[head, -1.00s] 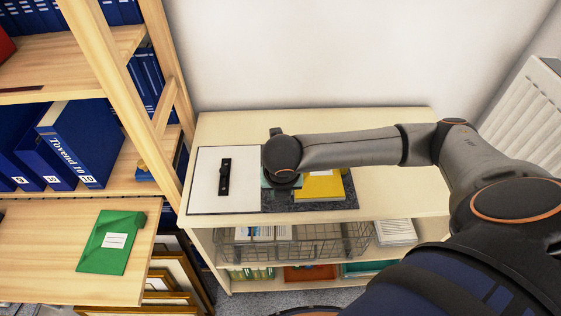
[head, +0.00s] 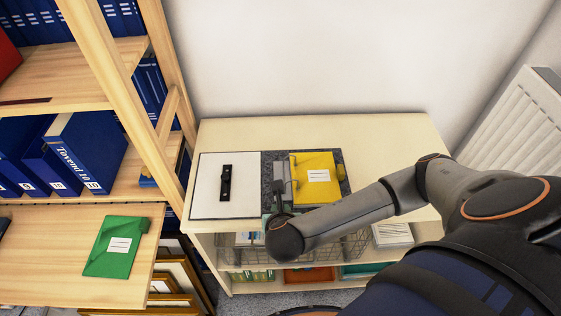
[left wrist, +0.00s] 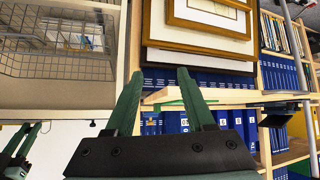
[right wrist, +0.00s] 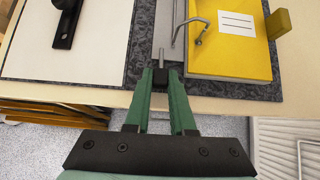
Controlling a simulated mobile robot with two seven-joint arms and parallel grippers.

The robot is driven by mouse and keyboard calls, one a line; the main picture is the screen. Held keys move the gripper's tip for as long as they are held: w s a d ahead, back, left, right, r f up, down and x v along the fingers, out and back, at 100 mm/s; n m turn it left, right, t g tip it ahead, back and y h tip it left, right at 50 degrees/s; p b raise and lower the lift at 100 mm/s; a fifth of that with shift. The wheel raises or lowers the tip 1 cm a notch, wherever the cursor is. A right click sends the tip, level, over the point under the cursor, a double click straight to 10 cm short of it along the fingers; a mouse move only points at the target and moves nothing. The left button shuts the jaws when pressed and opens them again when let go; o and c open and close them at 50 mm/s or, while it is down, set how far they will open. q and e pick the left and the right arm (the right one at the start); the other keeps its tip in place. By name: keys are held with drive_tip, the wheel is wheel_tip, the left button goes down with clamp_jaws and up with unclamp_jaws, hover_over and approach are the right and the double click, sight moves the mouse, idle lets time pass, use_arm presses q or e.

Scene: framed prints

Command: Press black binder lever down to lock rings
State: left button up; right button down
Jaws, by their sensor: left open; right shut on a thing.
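An open binder lies flat on the low cabinet, with a white left side (head: 210,200) bearing a black bar (head: 225,184) and a dark speckled right side (head: 335,160). A yellow folder (head: 326,185) lies on the right side. In the right wrist view, curved metal rings (right wrist: 190,28) stand beside the yellow folder. My right gripper (right wrist: 161,80) is shut on the small black lever end (right wrist: 160,75) at the binder's near edge; a metal rod runs from it. In the head view my right wrist partly hides this. My left gripper (left wrist: 158,76) is open and empty, away from the binder.
A wooden shelf unit (head: 165,60) with blue binders (head: 85,150) stands at the left; a green folder (head: 118,246) lies on its board. Wire baskets (head: 350,246) sit under the cabinet top. Framed prints (left wrist: 205,35) lean low. A radiator (head: 515,140) is at right.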

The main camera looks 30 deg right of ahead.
drive_tip(key=c, duration=0.8)
unclamp_jaws()
drive_tip(key=shift+o, duration=0.2)
